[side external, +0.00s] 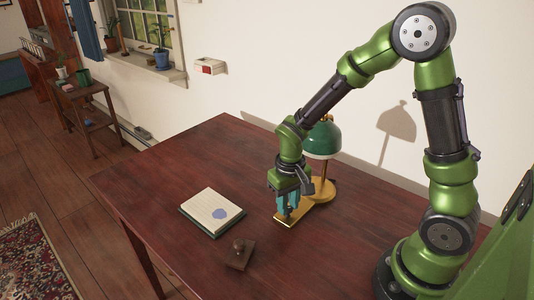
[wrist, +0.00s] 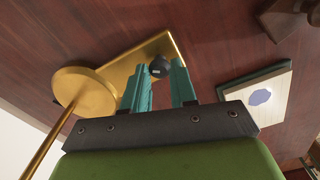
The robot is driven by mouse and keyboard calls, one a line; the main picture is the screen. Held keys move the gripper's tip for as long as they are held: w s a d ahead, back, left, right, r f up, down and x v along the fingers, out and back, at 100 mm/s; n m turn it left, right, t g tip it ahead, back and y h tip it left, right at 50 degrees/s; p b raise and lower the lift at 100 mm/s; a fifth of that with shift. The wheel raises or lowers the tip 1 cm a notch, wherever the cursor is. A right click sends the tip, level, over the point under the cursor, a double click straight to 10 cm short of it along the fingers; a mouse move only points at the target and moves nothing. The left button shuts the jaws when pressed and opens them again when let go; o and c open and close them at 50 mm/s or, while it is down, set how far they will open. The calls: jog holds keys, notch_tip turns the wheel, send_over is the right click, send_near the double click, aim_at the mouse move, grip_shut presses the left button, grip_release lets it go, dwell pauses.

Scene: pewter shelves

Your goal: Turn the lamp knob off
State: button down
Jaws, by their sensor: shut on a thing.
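The desk lamp has a green shade (side external: 322,138) and a brass round base (side external: 326,189) with a flat brass plate (side external: 291,221) reaching forward from it. In the wrist view the round base (wrist: 85,92) and plate (wrist: 135,63) show at the left and top. A small black knob (wrist: 160,67) sits on the plate. My gripper (side external: 287,210) points down over the plate, with its teal fingers on either side of the knob. It is shut on the knob. In the side view the knob is hidden by the fingers.
A notepad with a blue blot (side external: 212,211) lies left of my gripper. A small brown block with a knob on top (side external: 239,255) lies in front. The red-brown table (side external: 160,190) is otherwise clear at the left. The wall stands close behind the lamp.

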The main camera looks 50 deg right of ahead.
jog(key=n, duration=0.6)
jog(key=shift+n, duration=0.4)
dwell(0.3)
jog(key=c, duration=0.9)
grip_release()
notch_tip(320, 180, up, 17)
jog(key=s+a+r+m+t+y, duration=0.2)
jog(key=s+r+m+t, duration=0.2)
jog(key=s+m+t, duration=0.3)
jog(key=shift+s+a, duration=0.2)
jog(key=shift+s, duration=1.05)
